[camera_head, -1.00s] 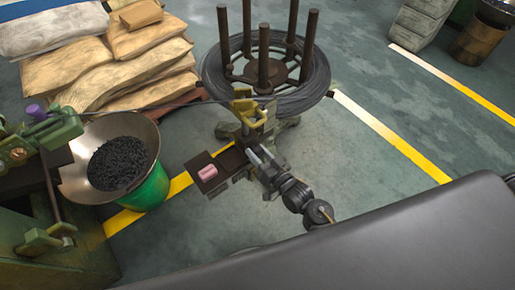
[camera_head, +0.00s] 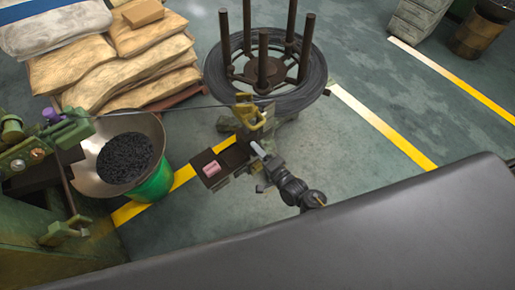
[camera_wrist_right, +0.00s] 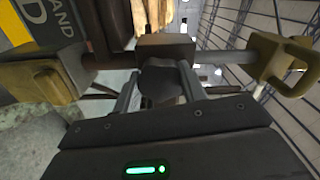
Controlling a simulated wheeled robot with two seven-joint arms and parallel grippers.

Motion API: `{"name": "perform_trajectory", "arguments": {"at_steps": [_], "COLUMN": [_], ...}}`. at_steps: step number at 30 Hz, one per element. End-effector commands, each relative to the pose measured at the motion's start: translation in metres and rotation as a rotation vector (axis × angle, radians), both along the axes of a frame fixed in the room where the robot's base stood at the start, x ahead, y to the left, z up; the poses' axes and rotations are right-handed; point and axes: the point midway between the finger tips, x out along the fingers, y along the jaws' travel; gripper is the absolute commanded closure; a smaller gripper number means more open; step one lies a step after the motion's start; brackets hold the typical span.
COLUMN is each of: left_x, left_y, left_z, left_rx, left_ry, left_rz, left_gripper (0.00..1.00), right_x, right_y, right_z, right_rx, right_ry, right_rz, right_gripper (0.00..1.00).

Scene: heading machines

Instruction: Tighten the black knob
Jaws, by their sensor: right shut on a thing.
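The black knob (camera_wrist_right: 160,84) is a dark rounded piece in the middle of the right wrist view, below a brown block on a metal bar. The two fingers of my right gripper (camera_wrist_right: 159,88) stand on either side of it and are shut on it. In the head view my right gripper (camera_head: 257,150) is at the small stand beside the wire reel, and the knob is hidden there by the gripper and stand. My left gripper is not in view.
A dark tray (camera_head: 212,181) holding a pink block (camera_head: 211,169) is left of my gripper. The wire reel (camera_head: 312,88) stands behind it. A green bin with a wide bowl (camera_head: 92,178), a green machine (camera_head: 30,235) and stacked sacks (camera_head: 95,68) are to the left.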

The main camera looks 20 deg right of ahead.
Motion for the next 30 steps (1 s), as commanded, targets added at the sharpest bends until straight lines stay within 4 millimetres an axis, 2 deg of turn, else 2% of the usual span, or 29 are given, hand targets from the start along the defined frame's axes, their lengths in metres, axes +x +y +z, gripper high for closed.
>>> {"name": "perform_trajectory", "arguments": {"at_steps": [12,29,30], "left_x": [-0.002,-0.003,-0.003], "left_y": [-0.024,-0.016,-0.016], "left_z": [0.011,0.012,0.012], "left_rx": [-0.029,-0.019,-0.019], "left_ry": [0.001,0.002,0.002], "left_rz": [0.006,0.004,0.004], "left_gripper": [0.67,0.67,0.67], "right_x": [-0.001,-0.001,-0.001], "right_y": [0.002,0.002,0.002], "right_z": [0.0,-0.001,-0.001], "right_rx": [0.17,0.195,0.195], "right_ry": [0.069,0.078,0.079], "right_rz": [0.003,0.004,0.003], "right_gripper": [0.81,0.81,0.53]}}
